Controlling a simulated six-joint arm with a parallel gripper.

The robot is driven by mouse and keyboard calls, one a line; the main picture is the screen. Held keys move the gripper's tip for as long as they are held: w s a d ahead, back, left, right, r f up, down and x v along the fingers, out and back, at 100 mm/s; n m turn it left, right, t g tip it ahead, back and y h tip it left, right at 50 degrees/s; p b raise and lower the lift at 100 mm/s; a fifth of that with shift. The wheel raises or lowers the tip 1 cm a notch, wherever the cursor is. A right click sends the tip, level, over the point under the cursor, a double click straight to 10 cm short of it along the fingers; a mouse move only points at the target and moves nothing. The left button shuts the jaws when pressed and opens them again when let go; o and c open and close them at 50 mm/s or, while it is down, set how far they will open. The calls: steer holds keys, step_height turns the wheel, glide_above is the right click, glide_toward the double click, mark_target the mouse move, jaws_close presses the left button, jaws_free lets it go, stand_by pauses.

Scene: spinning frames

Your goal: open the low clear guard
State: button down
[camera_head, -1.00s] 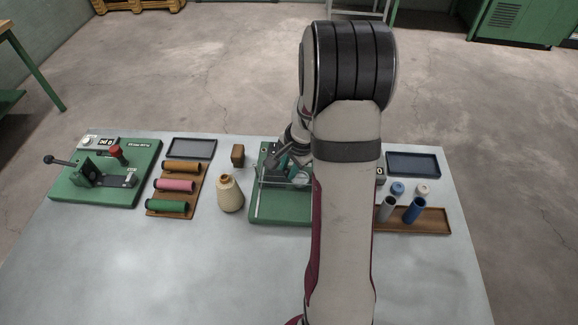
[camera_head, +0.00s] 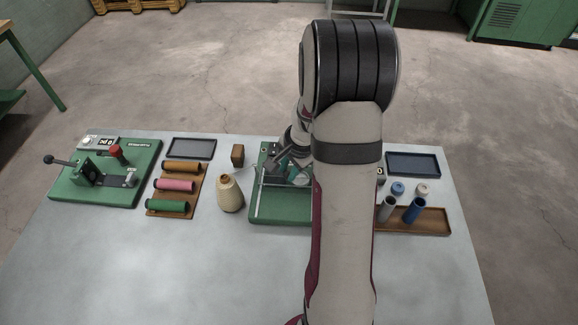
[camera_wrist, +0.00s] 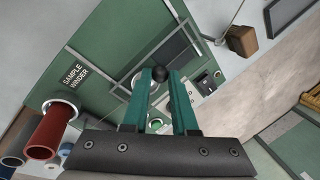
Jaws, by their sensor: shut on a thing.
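The sample winder has a green base (camera_head: 282,214) in the middle of the table, partly hidden by my arm. It also fills the upper left of the wrist view (camera_wrist: 125,30), with its white lettering. My gripper (camera_wrist: 159,77) has its two teal fingers shut on a small black ball knob (camera_wrist: 159,73) above the base. In the head view my gripper (camera_head: 286,162) is over the winder's back part, half hidden by my wrist.
A cream yarn cone (camera_head: 230,194) and a wooden block (camera_head: 237,155) stand close left of the winder. Left of them are a rack of coloured bobbins (camera_head: 176,187) and another green machine (camera_head: 135,166). At right are a wooden tray (camera_head: 436,222) and dark tray (camera_head: 413,165). The front table is clear.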

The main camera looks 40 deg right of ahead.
steer(key=s+a, duration=0.5)
steer(key=shift+a, duration=0.1)
steer(key=c, duration=0.7)
jaws_free()
steer(key=shift+s, duration=0.1)
steer(key=v, duration=1.6)
steer(key=shift+f, duration=0.1)
